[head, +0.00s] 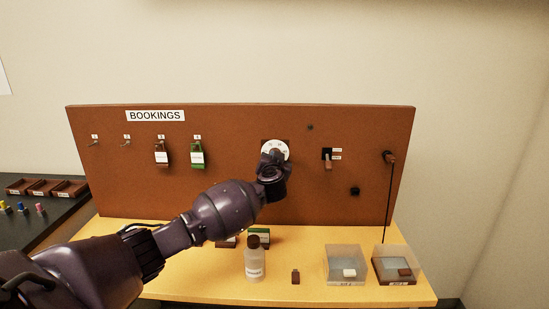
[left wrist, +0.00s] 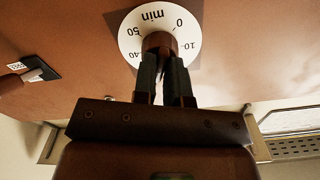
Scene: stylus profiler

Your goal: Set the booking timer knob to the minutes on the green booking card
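The booking timer is a white dial on the brown board, with a brown knob at its centre. The dial (head: 268,147) is partly hidden by my arm in the head view. In the left wrist view the dial (left wrist: 131,38) appears upside down, with "min", 0, 10, 40 and 50 readable. My left gripper (left wrist: 163,62) has its fingers close together on the knob (left wrist: 160,41); no pointer mark is clear. The green booking card (head: 197,156) hangs under hook 4; its print is too small to read. My right gripper is not in view.
A brown tag (head: 161,154) hangs under hook 3. A switch (head: 327,158) and a corded plug (head: 390,157) are right of the dial. A bottle (head: 254,264) and two clear bins (head: 345,262) (head: 394,280) stand on the yellow table. Brown trays (head: 45,187) sit at left.

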